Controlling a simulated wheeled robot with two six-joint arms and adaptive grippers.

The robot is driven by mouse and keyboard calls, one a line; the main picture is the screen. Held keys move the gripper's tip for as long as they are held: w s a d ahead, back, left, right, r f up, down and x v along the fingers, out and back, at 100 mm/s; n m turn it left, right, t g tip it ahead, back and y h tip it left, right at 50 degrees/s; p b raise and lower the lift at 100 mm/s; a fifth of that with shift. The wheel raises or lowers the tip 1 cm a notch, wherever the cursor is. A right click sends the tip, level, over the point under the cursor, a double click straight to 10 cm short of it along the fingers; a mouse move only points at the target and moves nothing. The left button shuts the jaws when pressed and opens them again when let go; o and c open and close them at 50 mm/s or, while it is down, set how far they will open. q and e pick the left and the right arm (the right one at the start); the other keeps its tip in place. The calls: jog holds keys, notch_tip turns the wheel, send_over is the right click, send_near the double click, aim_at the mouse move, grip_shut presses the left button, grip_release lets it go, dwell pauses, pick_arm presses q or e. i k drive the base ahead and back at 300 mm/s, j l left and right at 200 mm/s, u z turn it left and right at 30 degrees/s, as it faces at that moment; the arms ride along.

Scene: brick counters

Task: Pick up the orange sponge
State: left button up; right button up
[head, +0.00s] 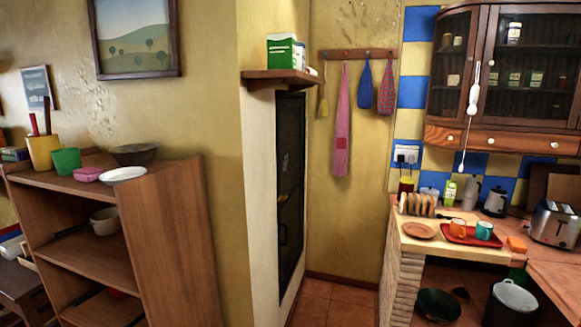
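An orange block that looks like the orange sponge (516,244) lies on the counter (412,243) at the right. It sits between the red tray (457,236) with two mugs and the silver toaster (555,223). Nothing covers it. Neither of my grippers is in view.
The tray holds an orange mug (458,227) and a teal mug (484,230). A brown plate (418,230) and a toast rack (417,205) are to its left. A wooden shelf unit (172,240) stands at left. Tiled floor (330,301) is clear in the middle.

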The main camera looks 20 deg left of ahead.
aim_at(517, 245)
jog(key=i+l, duration=0.45)
jog(key=i+l+z, duration=0.1)
jog(key=i+l, duration=0.35)
jog(key=i, duration=0.25)
